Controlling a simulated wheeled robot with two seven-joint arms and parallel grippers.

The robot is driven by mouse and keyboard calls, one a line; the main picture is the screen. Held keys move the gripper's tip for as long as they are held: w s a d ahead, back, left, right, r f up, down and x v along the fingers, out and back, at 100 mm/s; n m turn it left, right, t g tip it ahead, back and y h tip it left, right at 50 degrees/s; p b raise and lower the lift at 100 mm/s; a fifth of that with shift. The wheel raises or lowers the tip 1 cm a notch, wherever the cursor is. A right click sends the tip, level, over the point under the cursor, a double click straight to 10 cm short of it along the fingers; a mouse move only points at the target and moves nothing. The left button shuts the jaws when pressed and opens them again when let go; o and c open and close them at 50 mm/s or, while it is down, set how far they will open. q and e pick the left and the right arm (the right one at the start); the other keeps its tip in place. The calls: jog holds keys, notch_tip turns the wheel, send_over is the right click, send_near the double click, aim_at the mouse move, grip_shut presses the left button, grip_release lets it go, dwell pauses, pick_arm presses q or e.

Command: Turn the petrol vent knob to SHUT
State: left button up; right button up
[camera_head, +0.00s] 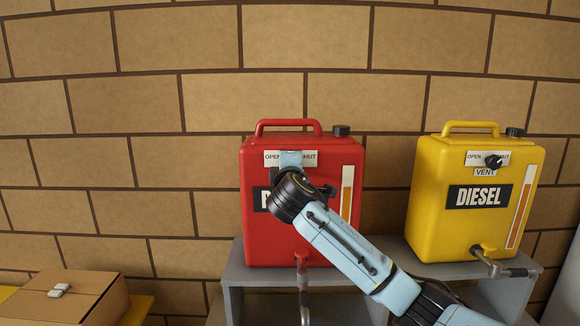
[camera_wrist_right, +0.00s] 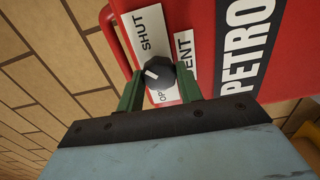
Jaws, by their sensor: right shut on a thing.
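The petrol can (camera_head: 258,225) is red and stands upright on a grey stand. Its vent knob (camera_wrist_right: 160,73) is black and round with a white pointer mark, on a white plate (camera_wrist_right: 147,28) lettered OPEN and SHUT. In the right wrist view the mark points left, towards the can's top, between the two words. My right gripper (camera_wrist_right: 159,88) is shut on the knob, one green finger on each side. In the head view my right gripper (camera_head: 291,160) and wrist cover the knob and part of the PETRO lettering. My left gripper is not in view.
A yellow diesel can (camera_head: 425,215) with its own vent knob (camera_head: 493,161) stands on the grey stand (camera_head: 232,275) to the right. Taps stick out low on both cans. A cardboard box (camera_head: 60,300) is at lower left. A brick wall (camera_head: 150,100) is close behind.

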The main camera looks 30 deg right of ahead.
jog(key=o, duration=1)
jog(key=shift+s+a, duration=0.1)
jog(key=b+v, duration=0.2)
jog(key=v, duration=1.1)
jog(key=shift+s, duration=0.15)
